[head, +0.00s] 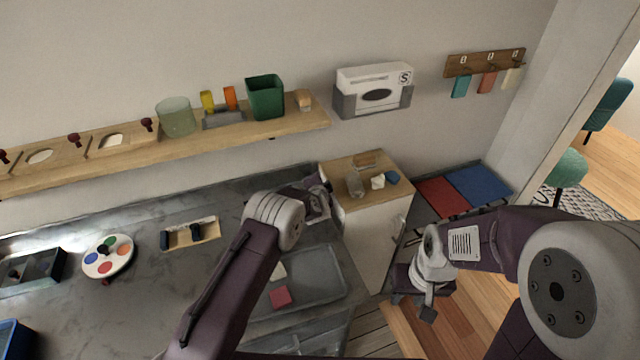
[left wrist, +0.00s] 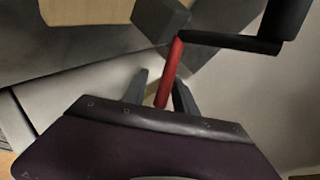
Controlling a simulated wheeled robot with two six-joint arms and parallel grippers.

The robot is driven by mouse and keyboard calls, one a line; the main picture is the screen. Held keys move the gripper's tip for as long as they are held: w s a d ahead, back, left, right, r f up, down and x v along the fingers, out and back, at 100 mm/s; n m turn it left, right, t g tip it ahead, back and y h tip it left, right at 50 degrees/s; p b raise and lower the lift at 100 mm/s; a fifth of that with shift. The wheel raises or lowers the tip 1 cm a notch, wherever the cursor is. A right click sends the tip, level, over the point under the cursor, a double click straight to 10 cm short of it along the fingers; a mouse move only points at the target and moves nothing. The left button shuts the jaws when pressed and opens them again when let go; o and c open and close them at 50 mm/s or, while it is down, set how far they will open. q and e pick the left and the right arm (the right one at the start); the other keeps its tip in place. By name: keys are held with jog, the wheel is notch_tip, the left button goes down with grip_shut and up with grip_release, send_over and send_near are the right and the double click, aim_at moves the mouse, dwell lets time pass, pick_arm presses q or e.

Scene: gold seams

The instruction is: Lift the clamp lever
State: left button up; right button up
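In the left wrist view a red clamp lever (left wrist: 170,72) slants down between the two dark fingers of my left gripper (left wrist: 159,92). The fingers stand open on either side of it, with a gap visible. The lever's upper end meets a black bar (left wrist: 230,42). In the head view my left gripper (head: 318,192) is beside the wooden-topped cabinet, partly hidden by my own arm; I cannot make out the lever there. My right gripper (head: 412,302) hangs over the wooden floor at the right, away from the lever. Its finger opening is unclear.
The cabinet (head: 372,225) carries a glass jar (head: 355,184) and small items. A grey tray (head: 325,285) with a red block (head: 280,297) lies below my left arm. A wooden shelf (head: 200,143) runs along the wall. Open floor lies at the lower right.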

pick_arm(q)
jog(key=v, duration=0.9)
jog(key=shift+s, duration=0.1)
jog(key=s+a+r+n+g, duration=0.1)
jog(key=s+a+n+g, duration=0.2)
jog(key=s, duration=0.8)
jog(key=s+a+r+n+g, duration=0.1)
jog(key=s+a+n+g, duration=0.3)
jog(key=s, duration=0.8)
jog(key=s+a+r+n+g, duration=0.1)
jog(key=s+a+n+g, duration=0.3)
jog(key=s+a, duration=0.3)
jog(key=s+n, duration=0.1)
jog(key=s, duration=0.4)
jog(key=shift+a+r+n, duration=0.2)
jog(key=shift+a+n, duration=0.1)
jog(key=shift+a, duration=0.05)
